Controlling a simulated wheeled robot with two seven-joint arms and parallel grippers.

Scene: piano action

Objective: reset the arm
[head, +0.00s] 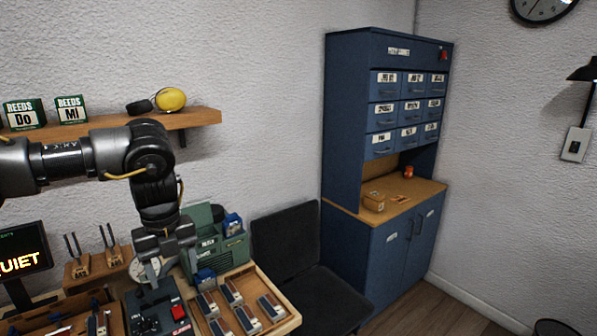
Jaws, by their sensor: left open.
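My left arm (60,165) comes in from the left, bends at the elbow and hangs down over the workbench. Its gripper (163,262) points down and is open, above a dark device (150,318) with a red button (179,312). A round pale dial (145,272) is partly hidden behind the gripper. I cannot tell whether the fingers touch anything, and I see nothing held. My right gripper is not in view.
A wooden tray (290,322) with several metal-and-blue blocks lies right of the device. A green toolbox (232,255) stands behind it. Tuning forks (108,238) stand left. A shelf (200,117) hangs above; a black chair (300,255) and blue cabinet (345,130) are right.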

